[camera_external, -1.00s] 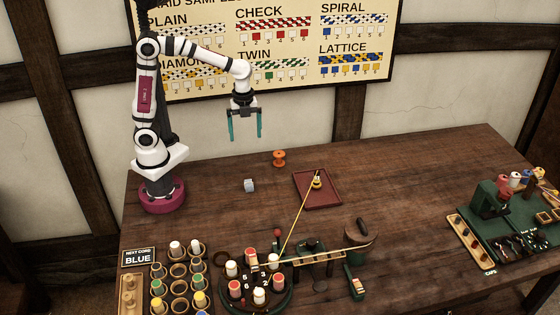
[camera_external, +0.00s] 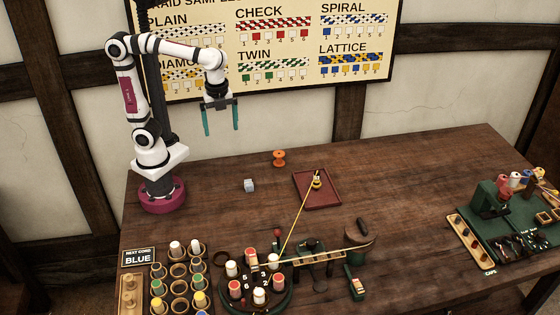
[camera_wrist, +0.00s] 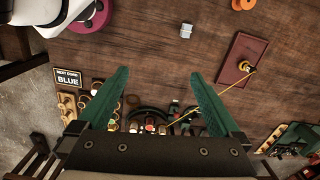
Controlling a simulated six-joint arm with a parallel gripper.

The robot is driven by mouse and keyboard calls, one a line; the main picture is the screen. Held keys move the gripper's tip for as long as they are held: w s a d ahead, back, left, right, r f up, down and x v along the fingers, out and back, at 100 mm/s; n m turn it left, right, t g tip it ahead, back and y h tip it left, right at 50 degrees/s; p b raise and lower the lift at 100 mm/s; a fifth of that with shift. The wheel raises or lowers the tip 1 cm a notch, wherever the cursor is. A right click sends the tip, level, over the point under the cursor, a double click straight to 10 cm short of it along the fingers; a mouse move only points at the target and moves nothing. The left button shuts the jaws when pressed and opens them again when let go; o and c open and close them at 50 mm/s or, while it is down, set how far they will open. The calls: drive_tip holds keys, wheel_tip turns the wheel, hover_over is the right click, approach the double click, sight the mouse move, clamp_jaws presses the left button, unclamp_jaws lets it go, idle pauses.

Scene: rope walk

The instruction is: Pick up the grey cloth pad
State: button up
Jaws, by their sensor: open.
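The grey cloth pad (camera_external: 249,185) is a small pale grey block shape on the table, left of the dark red tray. It also shows in the wrist view (camera_wrist: 186,31), near the top middle, beyond my fingertips. My gripper (camera_external: 221,118) is open and empty, high above the table in front of the wall chart. Its two green fingers (camera_wrist: 163,78) are spread wide in the wrist view, with nothing between them but the table far below.
A dark red tray (camera_external: 309,203) holds a yellow cord end, and the cord runs to a round braiding stand (camera_external: 283,300) with several bobbins. An orange spool (camera_external: 279,158) stands behind the pad. Bobbin cups (camera_external: 178,270) stand at the front left. The table around the pad is clear.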

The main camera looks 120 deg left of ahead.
drive_tip(key=s+d+f+n+y, duration=0.1)
drive_tip(key=s+d+f+n, duration=0.1)
drive_tip(key=s+d+f, duration=0.6)
drive_tip(key=shift+s+d, duration=0.4)
drive_tip(key=shift+s, duration=0.05)
drive_tip(key=c, duration=0.4)
drive_tip(key=shift+c, duration=0.2)
